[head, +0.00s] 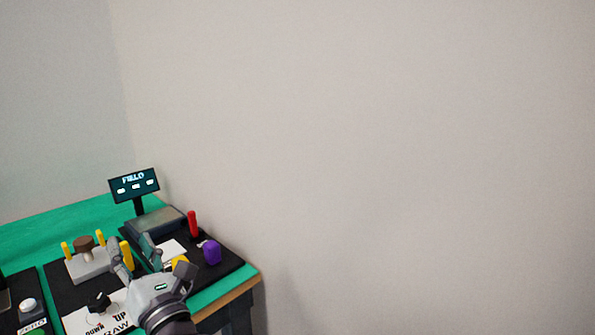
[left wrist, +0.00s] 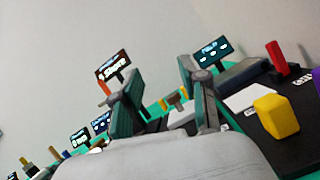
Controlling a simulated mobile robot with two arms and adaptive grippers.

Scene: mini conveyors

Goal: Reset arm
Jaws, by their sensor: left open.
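My left gripper (head: 131,243) is open and empty above the table, at the lower left of the head view. Its two fingers also stand apart in the left wrist view (left wrist: 160,75). Nothing shows between the fingers as held. In the head view the gripper partly covers a yellow block (head: 180,260), which stands clear at the right in the left wrist view (left wrist: 277,116). My right gripper is in neither view.
The green table (head: 40,232) fills the lower left. A dark screen (head: 134,185), red post (head: 192,223), purple block (head: 212,252), grey holder with yellow pegs (head: 90,265) and black knob (head: 98,301) stand close by. Bare wall (head: 400,150) fills the rest.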

